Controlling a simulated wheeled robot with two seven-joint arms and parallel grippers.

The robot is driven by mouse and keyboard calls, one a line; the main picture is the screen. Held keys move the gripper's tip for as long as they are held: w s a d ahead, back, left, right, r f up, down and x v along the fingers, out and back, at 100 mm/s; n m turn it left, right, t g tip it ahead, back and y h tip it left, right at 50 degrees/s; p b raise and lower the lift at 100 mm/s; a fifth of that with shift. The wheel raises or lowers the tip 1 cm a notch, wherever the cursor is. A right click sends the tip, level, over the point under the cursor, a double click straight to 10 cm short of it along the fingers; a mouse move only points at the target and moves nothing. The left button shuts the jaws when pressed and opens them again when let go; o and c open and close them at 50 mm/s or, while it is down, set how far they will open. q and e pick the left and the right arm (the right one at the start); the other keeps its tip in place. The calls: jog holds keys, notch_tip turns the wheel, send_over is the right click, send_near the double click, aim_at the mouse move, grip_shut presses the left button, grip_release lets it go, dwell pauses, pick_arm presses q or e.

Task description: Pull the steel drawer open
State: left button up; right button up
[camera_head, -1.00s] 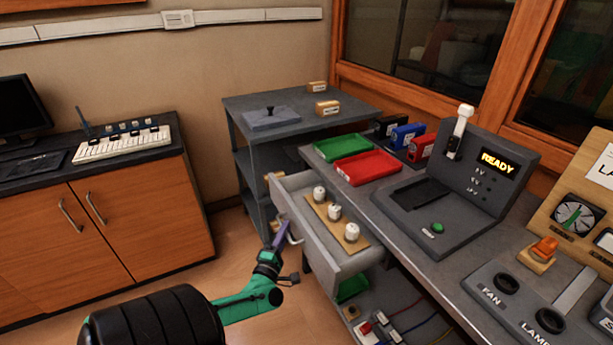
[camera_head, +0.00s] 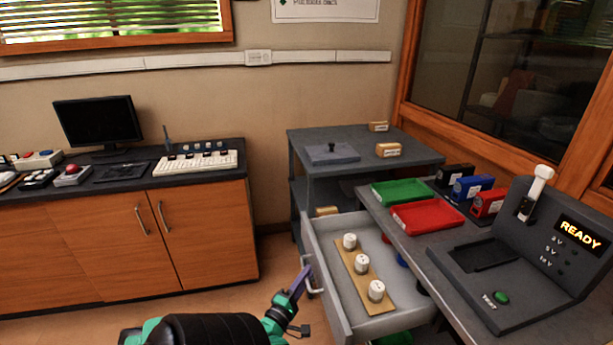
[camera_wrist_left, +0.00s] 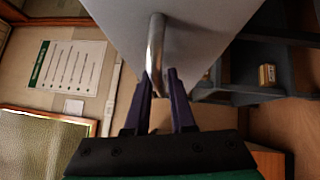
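The steel drawer (camera_head: 337,288) stands well out from the bench on the right in the head view. Inside it lies a wooden strip (camera_head: 350,262) with three white knobbed pieces. A curved metal handle (camera_wrist_left: 156,45) is on the drawer front. My left gripper (camera_head: 303,277) is at this handle, reaching up from below. In the left wrist view the handle passes between the two purple fingers (camera_wrist_left: 159,78), which appear closed around it near their tips. The exact contact is hard to see. My right gripper is not in view.
A green tray (camera_head: 398,190) and a red tray (camera_head: 426,216) lie on the bench beside a READY console (camera_head: 520,260). A grey side table (camera_head: 350,139) stands behind the drawer. Wooden cabinets (camera_head: 205,235) are at the left. Open floor lies between the cabinets and the drawer.

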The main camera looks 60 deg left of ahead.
pick_arm(q)
jog(key=shift+o, duration=0.9)
jog(key=v, duration=1.4)
jog(key=shift+s, duration=0.25)
jog(key=shift+d+f, duration=0.1)
